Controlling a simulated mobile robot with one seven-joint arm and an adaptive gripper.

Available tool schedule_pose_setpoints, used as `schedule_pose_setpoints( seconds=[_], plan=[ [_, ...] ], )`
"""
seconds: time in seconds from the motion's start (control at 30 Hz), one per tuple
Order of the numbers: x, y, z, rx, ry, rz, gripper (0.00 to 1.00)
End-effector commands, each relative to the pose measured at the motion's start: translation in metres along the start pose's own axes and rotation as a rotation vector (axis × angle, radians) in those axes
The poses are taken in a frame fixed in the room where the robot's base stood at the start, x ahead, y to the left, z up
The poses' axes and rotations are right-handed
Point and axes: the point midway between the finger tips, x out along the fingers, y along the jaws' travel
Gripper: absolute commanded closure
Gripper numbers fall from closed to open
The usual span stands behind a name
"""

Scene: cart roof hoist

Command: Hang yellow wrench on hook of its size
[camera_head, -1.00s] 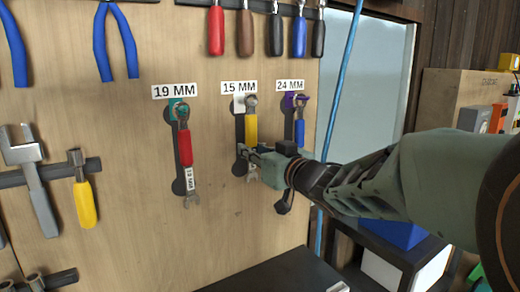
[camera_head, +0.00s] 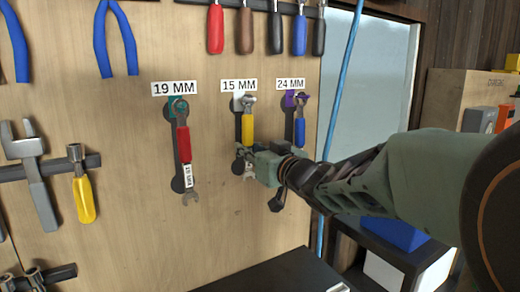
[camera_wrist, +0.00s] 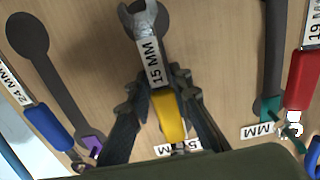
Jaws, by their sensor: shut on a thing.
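The yellow wrench (camera_head: 248,129) hangs upright in front of the board under the "15 MM" sign (camera_head: 239,86), its ring end up. Its ring overlaps the right side of the pale hook mount (camera_head: 238,101); I cannot tell whether the ring is around the hook. My gripper (camera_head: 245,157) is shut on the wrench's lower part. In the wrist view, my gripper's fingers (camera_wrist: 160,90) close on both sides of the wrench, where the yellow handle (camera_wrist: 169,117) meets the shank. The shank bears a "15 MM" label (camera_wrist: 150,62). The hook itself is hidden in the wrist view.
A red wrench (camera_head: 183,145) hangs left under "19 MM" and a blue wrench (camera_head: 300,130) hangs right under "24 MM". Screwdrivers (camera_head: 246,30) hang above. A dark tabletop (camera_head: 275,275) lies below. A blue cable (camera_head: 340,85) runs down at the board's right edge.

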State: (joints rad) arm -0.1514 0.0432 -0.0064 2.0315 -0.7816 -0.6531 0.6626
Motion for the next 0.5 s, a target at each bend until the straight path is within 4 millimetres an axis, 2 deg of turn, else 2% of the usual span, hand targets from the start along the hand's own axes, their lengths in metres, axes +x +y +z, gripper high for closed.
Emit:
schedule_pose_setpoints(
  seconds=[0.07, 0.1, 0.23, 0.5],
  plan=[
    [-0.0001, 0.0, -0.0007, 0.0, 0.001, 0.0, 1.0],
    [-0.0001, 0.0, -0.0007, 0.0, 0.001, 0.0, 0.77],
    [-0.0001, 0.0, -0.0005, 0.0, 0.001, 0.0, 0.62],
    [-0.0001, 0.0002, 0.0006, 0.0, -0.001, 0.0, 0.61]
  ],
)
